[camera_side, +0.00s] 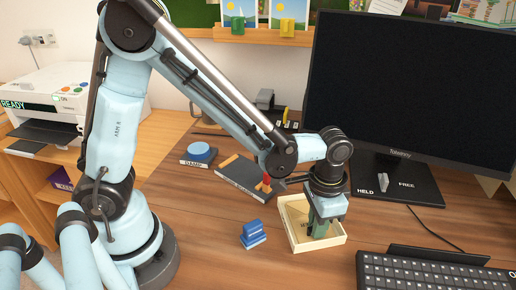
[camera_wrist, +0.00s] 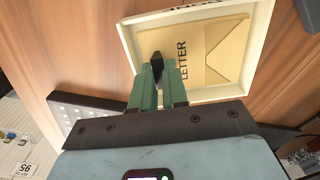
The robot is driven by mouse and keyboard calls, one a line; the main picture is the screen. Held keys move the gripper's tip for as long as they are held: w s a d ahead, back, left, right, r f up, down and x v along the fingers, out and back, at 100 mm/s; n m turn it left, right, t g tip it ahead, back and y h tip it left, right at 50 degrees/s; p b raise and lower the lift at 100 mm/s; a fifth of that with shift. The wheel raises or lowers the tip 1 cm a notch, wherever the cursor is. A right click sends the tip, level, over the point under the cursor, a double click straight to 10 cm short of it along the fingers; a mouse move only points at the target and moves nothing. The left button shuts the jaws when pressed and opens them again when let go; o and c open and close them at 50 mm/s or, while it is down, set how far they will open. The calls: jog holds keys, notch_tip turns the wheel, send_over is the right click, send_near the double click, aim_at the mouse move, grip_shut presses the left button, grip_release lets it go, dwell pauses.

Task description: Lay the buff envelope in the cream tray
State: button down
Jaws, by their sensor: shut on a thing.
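The buff envelope (camera_wrist: 228,50), printed LETTER, is inside the cream tray (camera_wrist: 220,94) in the wrist view. In the side view the envelope (camera_side: 297,216) is partly hidden by my gripper, and the tray (camera_side: 322,244) stands on the desk. My gripper (camera_side: 317,232) points down into the tray. In the wrist view my gripper's green fingers (camera_wrist: 158,80) are shut at the envelope's left edge, with a small dark piece between their tips. The envelope looks flat; whether it touches the tray floor is hard to tell.
A black keyboard (camera_side: 430,272) lies right of the tray, and a monitor (camera_side: 410,85) stands behind it. Blue blocks (camera_side: 253,234) sit left of the tray. A dark box or book (camera_side: 245,178) lies behind them. Bare desk shows in front of the tray.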

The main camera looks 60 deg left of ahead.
jog(key=c, duration=1.1)
grip_release()
jog(key=shift+r, duration=3.45)
jog(key=s+a+r+n+t, duration=0.1)
jog(key=a+t, duration=0.1)
jog(key=a, duration=0.2)
jog(key=s+a+r+n+t, duration=0.1)
jog(key=s+a+r+t, duration=0.1)
jog(key=a, duration=0.3)
jog(key=s+a+r+n+t, duration=0.2)
jog(key=a+t, duration=0.1)
jog(key=a, duration=0.1)
jog(key=shift+a+r, duration=0.1)
jog(key=shift+a, duration=0.2)
